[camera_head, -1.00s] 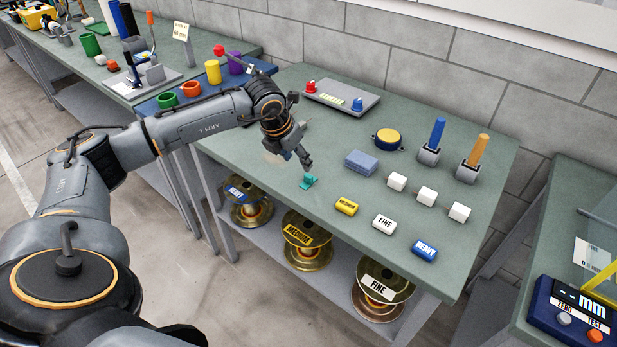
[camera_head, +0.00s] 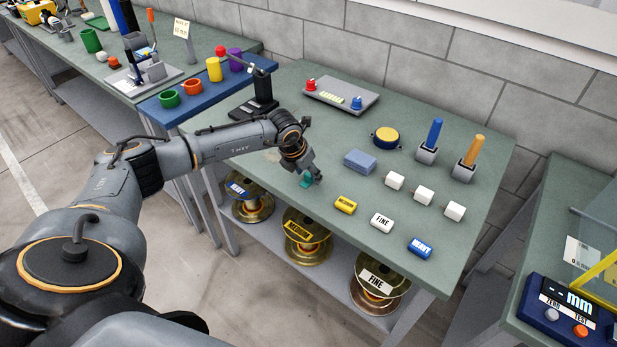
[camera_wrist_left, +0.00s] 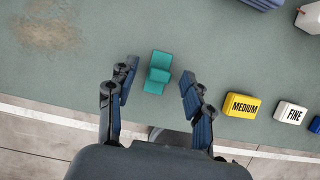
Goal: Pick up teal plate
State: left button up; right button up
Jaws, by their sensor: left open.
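The teal plate (camera_head: 306,181) lies on the green table top near its front edge, with a raised step on it. In the left wrist view the teal plate (camera_wrist_left: 158,72) sits just beyond and between the fingertips. My left gripper (camera_head: 311,176) is above it, partly covering it in the head view. In the left wrist view my left gripper (camera_wrist_left: 157,82) is open, with one finger on each side of the plate and gaps to both. My right gripper is not in view.
A yellow MEDIUM block (camera_head: 345,205), a white FINE block (camera_head: 382,222) and a blue HEAVY block (camera_head: 420,248) line the front edge to the right. A blue-grey block (camera_head: 360,162) lies behind. Spools (camera_head: 308,236) stand on the lower shelf.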

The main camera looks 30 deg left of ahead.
pick_arm(q)
jog(key=c, duration=0.8)
jog(key=shift+r, duration=0.1)
jog(key=shift+c, duration=0.2)
